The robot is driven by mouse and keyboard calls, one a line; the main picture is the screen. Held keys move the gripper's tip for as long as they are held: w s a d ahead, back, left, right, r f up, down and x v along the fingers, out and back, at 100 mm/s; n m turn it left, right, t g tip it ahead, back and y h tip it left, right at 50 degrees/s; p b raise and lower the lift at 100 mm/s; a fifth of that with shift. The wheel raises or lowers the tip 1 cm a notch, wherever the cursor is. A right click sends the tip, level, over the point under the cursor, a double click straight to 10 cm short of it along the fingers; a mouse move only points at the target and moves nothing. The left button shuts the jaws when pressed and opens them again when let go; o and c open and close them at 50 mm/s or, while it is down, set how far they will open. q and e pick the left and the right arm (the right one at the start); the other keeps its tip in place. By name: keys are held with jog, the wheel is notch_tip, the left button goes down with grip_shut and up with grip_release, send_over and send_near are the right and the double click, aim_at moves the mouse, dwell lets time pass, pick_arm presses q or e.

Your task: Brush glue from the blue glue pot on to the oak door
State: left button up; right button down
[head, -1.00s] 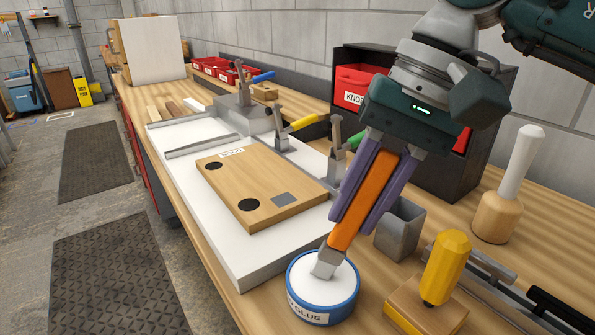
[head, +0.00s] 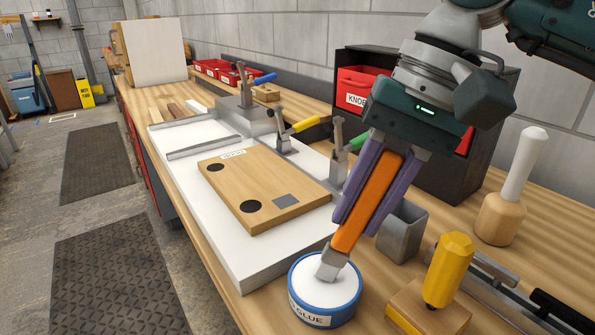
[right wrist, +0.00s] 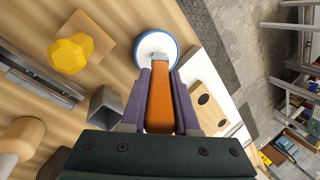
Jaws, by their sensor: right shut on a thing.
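My right gripper (head: 370,195) is shut on the orange handle of a glue brush (head: 372,202), which slants down to the left. The brush's grey metal end (head: 332,264) is at the white glue in the blue glue pot (head: 323,308); its bristles are hidden. The pot stands at the bench's front edge and also shows in the right wrist view (right wrist: 157,48). The oak door (head: 262,190) lies flat on a white board, with two dark round holes and a grey square patch. My left gripper is not in view.
Toggle clamps with a yellow handle (head: 305,124) and a green handle (head: 357,142) stand behind the door. A dark rack holds red bins (head: 362,85).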

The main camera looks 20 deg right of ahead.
jog(key=shift+r+p, duration=1.45)
jog(key=shift+r, duration=2)
